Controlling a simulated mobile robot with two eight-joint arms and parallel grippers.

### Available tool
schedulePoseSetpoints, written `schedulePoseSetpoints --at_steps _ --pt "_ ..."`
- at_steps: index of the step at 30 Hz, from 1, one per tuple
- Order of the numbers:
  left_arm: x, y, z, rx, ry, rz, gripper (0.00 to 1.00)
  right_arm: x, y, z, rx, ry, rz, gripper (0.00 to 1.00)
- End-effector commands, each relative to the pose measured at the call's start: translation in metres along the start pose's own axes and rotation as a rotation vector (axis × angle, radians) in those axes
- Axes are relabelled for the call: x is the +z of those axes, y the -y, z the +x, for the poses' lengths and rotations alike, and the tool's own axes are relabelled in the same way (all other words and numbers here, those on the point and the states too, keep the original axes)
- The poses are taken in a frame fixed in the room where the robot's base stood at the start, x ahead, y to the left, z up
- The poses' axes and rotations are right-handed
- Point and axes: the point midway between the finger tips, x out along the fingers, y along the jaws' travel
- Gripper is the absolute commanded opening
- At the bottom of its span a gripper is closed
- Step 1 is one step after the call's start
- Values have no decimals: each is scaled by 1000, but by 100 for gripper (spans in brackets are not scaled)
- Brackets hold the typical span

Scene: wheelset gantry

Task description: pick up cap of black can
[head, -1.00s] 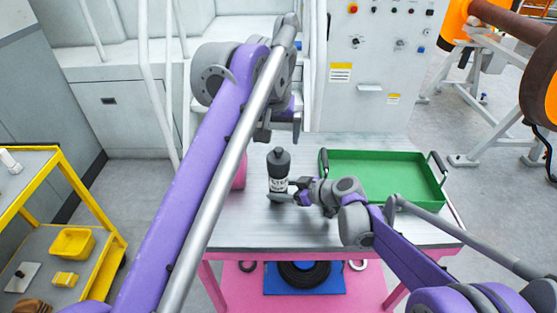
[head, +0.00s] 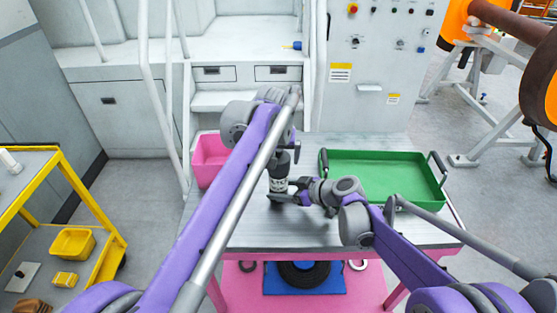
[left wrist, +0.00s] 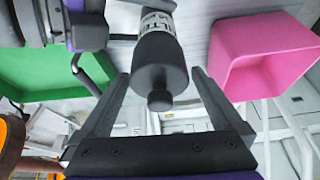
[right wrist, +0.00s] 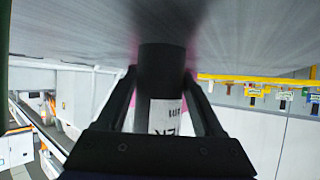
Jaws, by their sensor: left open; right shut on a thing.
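The black can (head: 279,185) stands upright on the grey table and has a white lettered label. In the left wrist view its black cap (left wrist: 160,101), with a narrower tip, points toward the camera. My left gripper (head: 284,148) is above the can. Its two open fingers (left wrist: 158,76) lie on either side of the cap, with gaps showing. In the head view my left arm hides the cap's top. My right gripper (head: 280,198) is shut on the can's lower part. The right wrist view shows its fingers on both sides of the can's black lower end (right wrist: 161,70).
A green tray (head: 385,157) with dark handles lies on the table to the right. A pink bin (head: 209,160) stands on the left side. The table (head: 250,233) is clear in front of the can. A yellow cart (head: 62,207) stands at far left.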

Motion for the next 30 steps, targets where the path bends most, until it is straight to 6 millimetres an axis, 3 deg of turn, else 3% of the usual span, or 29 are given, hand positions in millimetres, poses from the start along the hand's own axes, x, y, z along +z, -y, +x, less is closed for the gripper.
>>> schedulePoseSetpoints --at_steps 7,18,26,30 --pt "0 0 2 0 0 0 100 0 0 0 0 0 0 24" --pt "0 0 2 0 0 0 33 0 0 0 0 0 0 24" --pt "-1 0 0 0 0 0 31 0 0 0 0 0 0 24" --pt "-6 0 -12 0 0 0 31 0 0 0 0 0 0 24"
